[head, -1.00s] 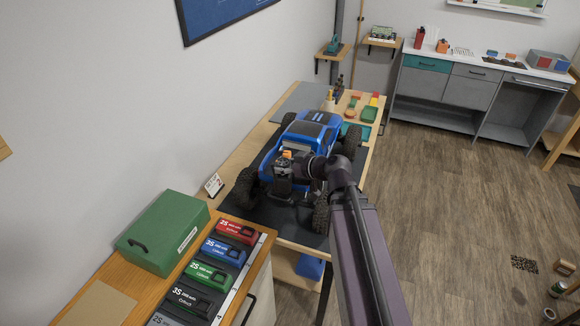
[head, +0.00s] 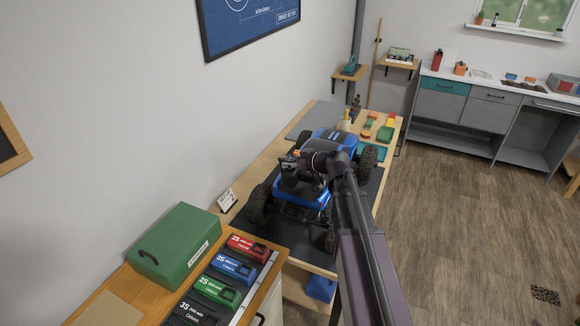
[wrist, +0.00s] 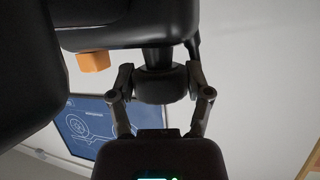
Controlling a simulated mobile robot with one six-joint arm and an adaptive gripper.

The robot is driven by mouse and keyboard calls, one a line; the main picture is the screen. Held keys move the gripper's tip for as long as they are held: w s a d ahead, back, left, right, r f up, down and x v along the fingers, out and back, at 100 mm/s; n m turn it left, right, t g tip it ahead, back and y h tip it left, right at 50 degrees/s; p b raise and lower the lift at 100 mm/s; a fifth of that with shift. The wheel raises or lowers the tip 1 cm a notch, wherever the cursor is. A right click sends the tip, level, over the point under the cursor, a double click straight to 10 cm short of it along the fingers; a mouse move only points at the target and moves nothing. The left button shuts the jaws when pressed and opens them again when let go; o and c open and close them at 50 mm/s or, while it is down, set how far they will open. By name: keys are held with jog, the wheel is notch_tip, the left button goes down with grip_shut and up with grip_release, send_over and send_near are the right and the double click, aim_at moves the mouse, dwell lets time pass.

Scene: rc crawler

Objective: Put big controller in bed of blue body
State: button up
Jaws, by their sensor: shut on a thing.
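The big controller (head: 289,177) is a dark piece with a small orange part on top. It hangs in my gripper (head: 307,165) over the near end of the blue body (head: 300,193), which sits on a truck with large black wheels. In the wrist view, both fingers of my gripper (wrist: 160,92) close on a dark part of the controller (wrist: 130,22), with its orange part at the upper left. The controller appears to be above the bed. It and my arm hide much of the bed and part of the cab, so I cannot tell whether it touches.
The truck stands on a dark mat on a wooden table. A green box (head: 178,246) and several labelled battery packs (head: 232,267) lie on the nearer bench. A small sign (head: 227,200) stands left of the truck. Coloured small parts and a teal tray (head: 377,152) lie beyond it.

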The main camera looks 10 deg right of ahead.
jog(key=shift+w+f, duration=0.1)
jog(key=shift+w, duration=1.05)
jog(key=shift+w, duration=0.55)
jog(key=shift+w+f+b, duration=0.15)
jog(key=shift+f+b, duration=0.2)
jog(key=shift+b, duration=0.05)
jog(key=f+b, duration=0.3)
jog(key=shift+s, duration=0.2)
jog(key=shift+r, duration=0.1)
jog(key=o, duration=1.3)
jog(key=shift+w, duration=0.15)
jog(key=shift+o, duration=0.2)
